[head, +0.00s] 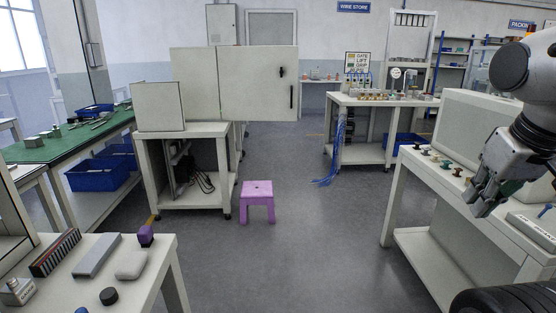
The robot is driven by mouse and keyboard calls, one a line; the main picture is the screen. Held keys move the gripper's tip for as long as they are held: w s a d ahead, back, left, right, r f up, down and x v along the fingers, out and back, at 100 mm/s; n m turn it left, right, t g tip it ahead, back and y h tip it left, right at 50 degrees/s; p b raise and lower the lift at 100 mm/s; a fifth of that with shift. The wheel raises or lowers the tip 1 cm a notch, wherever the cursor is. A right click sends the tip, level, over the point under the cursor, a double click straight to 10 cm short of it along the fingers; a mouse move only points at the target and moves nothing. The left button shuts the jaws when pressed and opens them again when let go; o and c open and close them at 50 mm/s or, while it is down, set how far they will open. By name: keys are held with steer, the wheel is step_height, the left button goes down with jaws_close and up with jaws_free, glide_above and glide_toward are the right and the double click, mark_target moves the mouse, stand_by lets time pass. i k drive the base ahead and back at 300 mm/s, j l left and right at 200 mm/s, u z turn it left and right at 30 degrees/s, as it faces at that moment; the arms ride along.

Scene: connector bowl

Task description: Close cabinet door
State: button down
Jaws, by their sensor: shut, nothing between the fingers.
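A pale grey cabinet (193,76) stands at the bench in the middle left of the head view. Its door panel (250,85) faces me, with a dark lock and a black vertical handle (291,97) near its right edge. The door reaches out to the right past the bench, over the floor, and looks swung open; its hinge and the cabinet's inside are not clearly shown. My gripper (480,205) is at the far right, shut and empty, in front of the right bench and well away from the door.
A purple stool (257,200) stands on the floor below the door. A white bench (185,131) carries a low box (160,107). A right bench (400,215) with small parts stands near my arm. A left table (150,270) is close. The middle floor is clear.

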mark_target(251, 86)
steer(key=i, duration=2.3)
steer(key=i+l, duration=0.1)
steer(key=i, duration=2.25)
steer(key=j+u, duration=0.05)
steer(key=j, duration=0.05)
